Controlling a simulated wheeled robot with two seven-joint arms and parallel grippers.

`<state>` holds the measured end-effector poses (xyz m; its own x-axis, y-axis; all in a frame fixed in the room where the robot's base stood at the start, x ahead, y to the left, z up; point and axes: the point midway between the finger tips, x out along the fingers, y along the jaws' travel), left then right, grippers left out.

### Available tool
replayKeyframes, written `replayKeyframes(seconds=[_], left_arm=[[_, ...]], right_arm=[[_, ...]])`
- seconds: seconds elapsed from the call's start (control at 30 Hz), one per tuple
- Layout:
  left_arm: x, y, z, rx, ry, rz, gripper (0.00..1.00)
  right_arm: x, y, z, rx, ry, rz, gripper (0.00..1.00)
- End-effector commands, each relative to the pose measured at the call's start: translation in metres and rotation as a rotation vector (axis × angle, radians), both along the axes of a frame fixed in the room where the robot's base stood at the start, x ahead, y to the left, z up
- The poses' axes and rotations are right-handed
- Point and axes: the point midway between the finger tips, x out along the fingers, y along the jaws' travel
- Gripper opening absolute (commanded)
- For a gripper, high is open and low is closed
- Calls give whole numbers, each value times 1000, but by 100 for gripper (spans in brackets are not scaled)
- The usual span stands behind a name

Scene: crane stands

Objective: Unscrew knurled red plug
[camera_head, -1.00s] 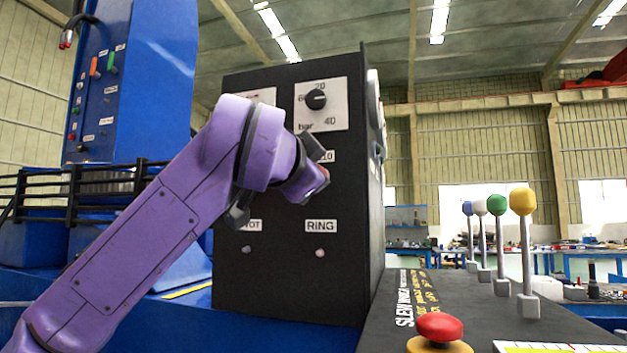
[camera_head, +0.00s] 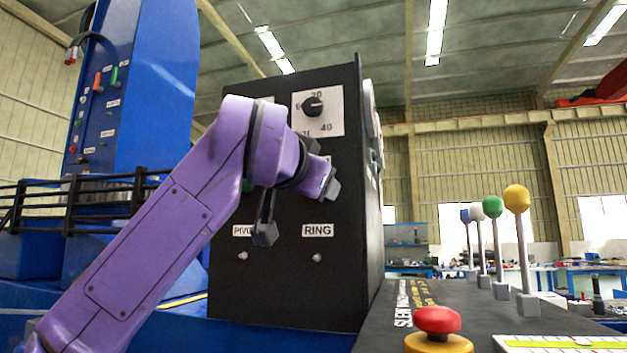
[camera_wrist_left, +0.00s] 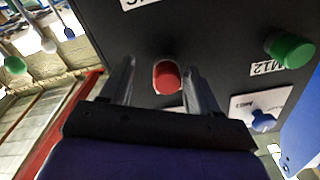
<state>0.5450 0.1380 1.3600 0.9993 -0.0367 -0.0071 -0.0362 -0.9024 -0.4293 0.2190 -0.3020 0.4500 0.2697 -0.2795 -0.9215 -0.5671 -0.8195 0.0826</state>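The knurled red plug (camera_wrist_left: 166,77) sticks out of the dark panel in the left wrist view, between the two fingers of my left gripper (camera_wrist_left: 159,72). The fingers are apart, with a gap visible on the plug's left side and a narrower one on its right. In the head view my purple left arm reaches across the front of the black cabinet (camera_head: 340,270), and my left gripper (camera_head: 298,207) is at its face above the RING label. The plug is hidden there behind the gripper and wrist. My right gripper is in neither view.
A green knob (camera_wrist_left: 289,50) and a blue knob (camera_wrist_left: 263,121) sit right of the plug in the wrist view. In the head view, a red mushroom button (camera_head: 437,320) and several ball-topped levers (camera_head: 517,199) stand on the console at right. A dial (camera_head: 313,106) is above my wrist.

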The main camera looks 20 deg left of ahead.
Motion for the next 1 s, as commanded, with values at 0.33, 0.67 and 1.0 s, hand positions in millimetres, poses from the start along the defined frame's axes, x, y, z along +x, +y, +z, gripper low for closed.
replayKeyframes(seconds=[0.33,0.67,1.0], left_arm=[[-1,3,4,70,-8,4,54],[-1,6,5,483,-23,2,54],[-1,9,7,911,-39,1,54]], right_arm=[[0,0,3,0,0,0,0],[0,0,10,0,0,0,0],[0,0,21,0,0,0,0]])
